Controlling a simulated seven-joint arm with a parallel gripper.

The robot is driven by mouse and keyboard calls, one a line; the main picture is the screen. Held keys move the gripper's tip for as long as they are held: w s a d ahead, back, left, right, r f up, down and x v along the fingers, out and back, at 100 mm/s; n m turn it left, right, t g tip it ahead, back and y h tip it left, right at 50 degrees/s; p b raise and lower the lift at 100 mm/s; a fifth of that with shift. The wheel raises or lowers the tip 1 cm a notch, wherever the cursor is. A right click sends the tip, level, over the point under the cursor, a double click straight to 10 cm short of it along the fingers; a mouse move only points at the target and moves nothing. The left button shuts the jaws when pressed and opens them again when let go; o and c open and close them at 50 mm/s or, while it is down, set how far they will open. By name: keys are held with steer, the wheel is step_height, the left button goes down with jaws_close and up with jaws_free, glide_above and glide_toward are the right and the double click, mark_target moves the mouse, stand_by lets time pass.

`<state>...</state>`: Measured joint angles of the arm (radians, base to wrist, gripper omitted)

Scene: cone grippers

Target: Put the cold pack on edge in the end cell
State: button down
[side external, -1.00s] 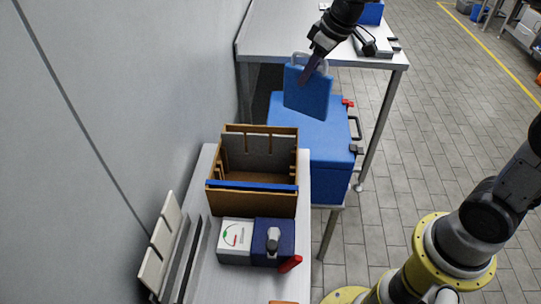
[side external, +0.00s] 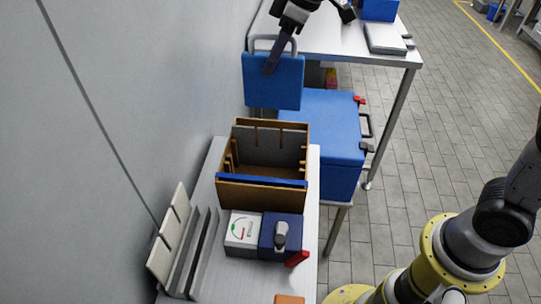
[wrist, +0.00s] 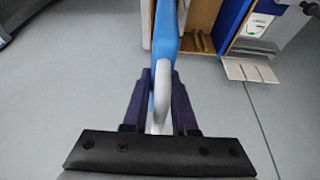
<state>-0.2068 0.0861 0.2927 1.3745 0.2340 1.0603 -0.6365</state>
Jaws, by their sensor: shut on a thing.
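The cold pack (side external: 273,82) is a flat blue slab with a pale loop handle, hanging upright in the side external view, above and behind the wooden box. My gripper (side external: 270,68) is shut on its handle. In the wrist view the gripper (wrist: 160,105) holds the pale handle, with the blue pack (wrist: 166,30) seen edge-on beyond it. The wooden box (side external: 262,196) stands on the bench, with a blue strip on its front edge and a slotted grey panel (side external: 280,143) inside. Its floor is partly hidden in the side external view.
A gauge box (side external: 242,229) and a dark blue unit with a red lever (side external: 297,258) sit in front of the wooden box. Slotted pale panels (side external: 168,235) lean at the left near the wall. A blue cooler (side external: 330,150) stands to the right, below a metal table (side external: 335,40).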

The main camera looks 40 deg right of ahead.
mark_target(277, 109)
step_height(277, 109, down, 15)
steer(key=shift+a, duration=0.35)
stand_by(0.3)
steer(key=c, duration=1)
jaws_free()
steer(key=shift+s+f, duration=0.1)
steer(key=shift+f, duration=0.1)
steer(key=shift+d+r, duration=0.1)
steer(key=shift+r, duration=0.4)
steer(key=v, duration=1.1)
steer(key=shift+d+r, duration=0.1)
steer(key=shift+r, duration=0.1)
